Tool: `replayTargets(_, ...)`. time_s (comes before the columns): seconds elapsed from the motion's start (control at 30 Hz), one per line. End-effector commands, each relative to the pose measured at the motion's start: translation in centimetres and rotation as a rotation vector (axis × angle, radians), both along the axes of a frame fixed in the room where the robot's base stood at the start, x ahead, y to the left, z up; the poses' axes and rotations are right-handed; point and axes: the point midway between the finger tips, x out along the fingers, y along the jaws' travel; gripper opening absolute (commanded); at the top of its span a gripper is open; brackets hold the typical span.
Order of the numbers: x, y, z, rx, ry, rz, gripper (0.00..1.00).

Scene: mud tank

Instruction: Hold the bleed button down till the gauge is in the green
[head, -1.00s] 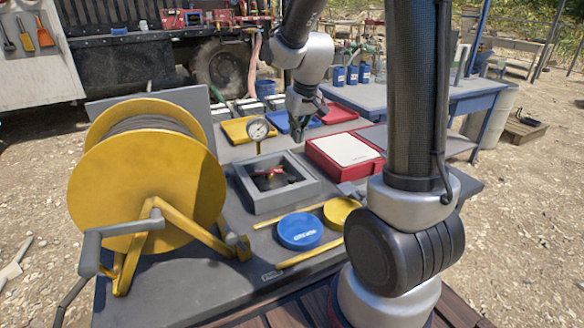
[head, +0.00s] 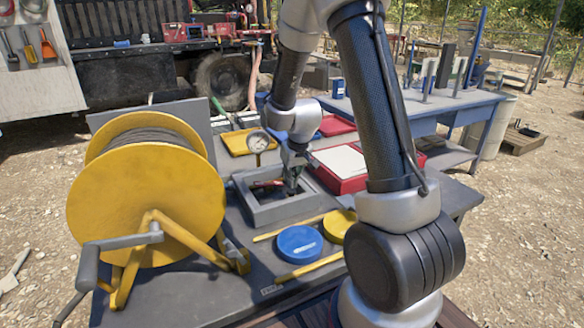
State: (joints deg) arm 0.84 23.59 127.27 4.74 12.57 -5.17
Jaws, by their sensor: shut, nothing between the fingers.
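The gauge (head: 258,142) is a small round white dial on a stem behind the grey square box frame (head: 262,213). Its needle and any green band are too small to read. My gripper (head: 292,186) is shut and empty, pointing down into the right part of the box opening. A red part (head: 266,184) shows inside the box to the left of my fingers. I cannot make out the bleed button; my gripper hides part of the box's inside. Whether my fingertips touch anything in there I cannot tell.
A yellow reel (head: 140,205) stands left of the box. A blue disc (head: 299,244) and a yellow disc (head: 337,226) lie in front, with yellow bars beside them. A red case (head: 342,183) with a pale top is on the right, close to my arm.

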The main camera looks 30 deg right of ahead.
Motion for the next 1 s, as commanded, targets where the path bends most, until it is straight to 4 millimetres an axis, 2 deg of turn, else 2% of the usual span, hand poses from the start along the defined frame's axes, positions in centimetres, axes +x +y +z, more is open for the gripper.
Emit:
replayTargets(0.13, 0.0, 0.0, -0.7, 0.0, 0.0, 0.001, 0.0)
replayTargets(0.47, 0.0, 0.0, -0.8, 0.0, 0.0, 0.001, 0.0)
replayTargets(0.7, 0.0, 0.1, -3.1, 0.0, 0.002, 0.0, 0.0)
replayTargets(1.0, -0.2, 0.1, -3.2, 0.0, 0.006, 0.0, 0.0)
